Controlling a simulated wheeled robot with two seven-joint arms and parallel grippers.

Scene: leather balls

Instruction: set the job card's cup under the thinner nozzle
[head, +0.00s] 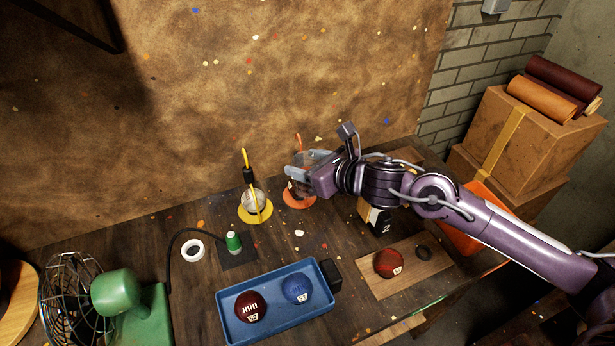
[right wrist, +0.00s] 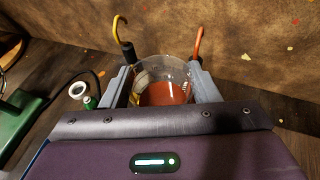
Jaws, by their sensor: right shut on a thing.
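My right gripper (head: 297,177) is shut on a clear cup, which shows best in the right wrist view (right wrist: 162,78) between the two fingers. In the head view the cup is mostly hidden by the gripper, over or on an orange disc (head: 299,201); I cannot tell whether it touches. An orange nozzle (head: 298,141) rises behind it. To the left, a yellow nozzle (head: 245,158) with a black collar stands over a yellow disc (head: 254,217), with a pale clear cup (head: 250,199) there. A card marked 2 (head: 379,218) stands beneath my right arm. My left gripper is out of view.
A blue tray (head: 268,318) holds a dark red ball (head: 250,306) and a blue ball (head: 297,288). A red ball (head: 388,262) lies on a wooden board (head: 376,290). A green fan (head: 118,294) is at left. A brown wall (head: 240,80) stands behind.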

